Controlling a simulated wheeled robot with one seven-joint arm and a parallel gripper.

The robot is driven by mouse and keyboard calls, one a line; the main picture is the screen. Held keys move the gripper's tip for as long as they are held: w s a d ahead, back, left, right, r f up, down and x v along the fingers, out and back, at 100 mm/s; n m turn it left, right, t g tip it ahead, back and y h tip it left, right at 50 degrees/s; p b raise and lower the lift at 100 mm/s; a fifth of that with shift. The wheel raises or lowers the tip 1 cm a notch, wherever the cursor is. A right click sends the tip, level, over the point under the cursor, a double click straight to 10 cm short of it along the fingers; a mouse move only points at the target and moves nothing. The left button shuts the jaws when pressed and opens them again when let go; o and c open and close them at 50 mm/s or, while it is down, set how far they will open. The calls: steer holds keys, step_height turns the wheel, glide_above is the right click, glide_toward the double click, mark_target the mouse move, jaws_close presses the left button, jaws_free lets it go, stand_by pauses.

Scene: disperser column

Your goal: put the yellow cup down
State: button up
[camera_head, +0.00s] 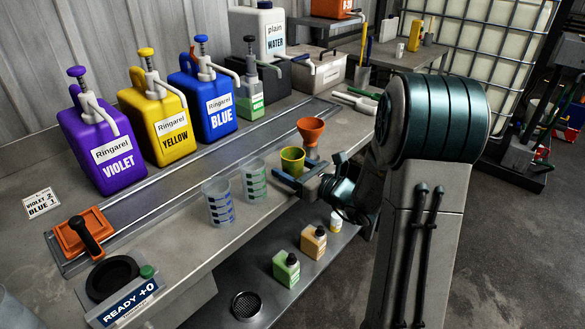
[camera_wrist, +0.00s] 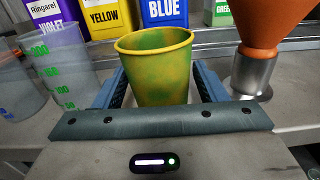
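The yellow cup (camera_head: 292,160) is upright, with greenish patches on its wall. It also shows in the wrist view (camera_wrist: 157,72), between the two blue fingers of my gripper (camera_wrist: 160,88). The fingers lie against both sides of the cup, so my gripper (camera_head: 292,176) looks shut on it. The cup is over the front part of the grey bench (camera_head: 185,222). Its base is hidden by my gripper, so I cannot tell whether it touches the bench.
Two clear measuring cups, one with blue marks (camera_head: 217,203) and one with green marks (camera_head: 254,180), stand left of the yellow cup. An orange funnel (camera_head: 311,129) on a metal stand is close to its right. Violet, yellow and blue pump canisters (camera_head: 207,105) stand behind.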

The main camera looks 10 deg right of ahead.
steer(key=shift+r, duration=0.2)
steer(key=v, duration=1.2)
steer(key=s+a+f+n+g, duration=0.2)
steer(key=s+a+n+g, duration=1.05)
steer(key=a+n, duration=0.2)
steer(key=s+d+r+n+h, duration=0.1)
steer(key=s+d+n+h, duration=0.4)
steer(key=n+h, duration=0.5)
steer(key=d+n, duration=0.2)
steer(key=n, duration=0.3)
steer(key=shift+s, duration=0.2)
